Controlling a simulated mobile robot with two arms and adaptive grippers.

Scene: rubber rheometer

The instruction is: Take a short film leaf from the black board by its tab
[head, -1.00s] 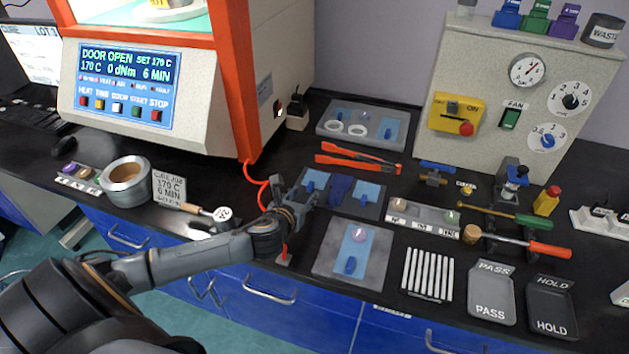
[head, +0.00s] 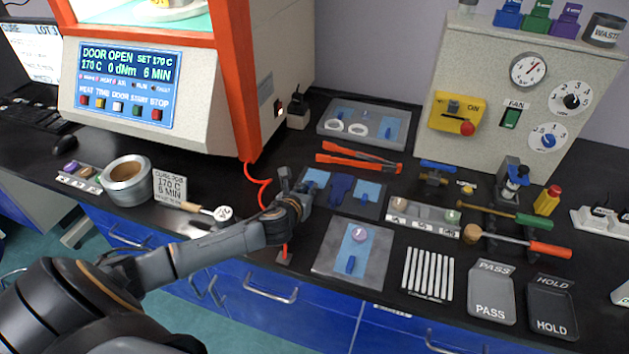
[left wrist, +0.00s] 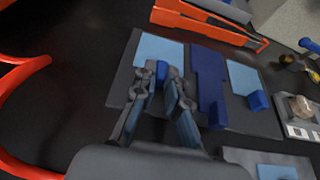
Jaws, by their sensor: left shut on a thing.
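The black board (head: 374,211) lies flat on the bench; it also shows in the left wrist view (left wrist: 124,76). A light blue film leaf (left wrist: 160,48) lies at its left, with a blue tab (left wrist: 162,69) at its near edge. Another light blue leaf (left wrist: 242,76) with a blue tab (left wrist: 258,101) lies at its right. A longer dark blue piece (left wrist: 209,80) lies between them. My left gripper (left wrist: 158,84) is at the left leaf, its fingers shut about the tab and hiding part of it. My right gripper is out of view.
Orange tongs (head: 358,163) lie behind the board. A grey plate (head: 327,262) with a blue strip and a disc is in front. A weighing strip (head: 423,218) stands to the right. An orange cord (head: 262,192) and the machine (head: 160,110) are on the left.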

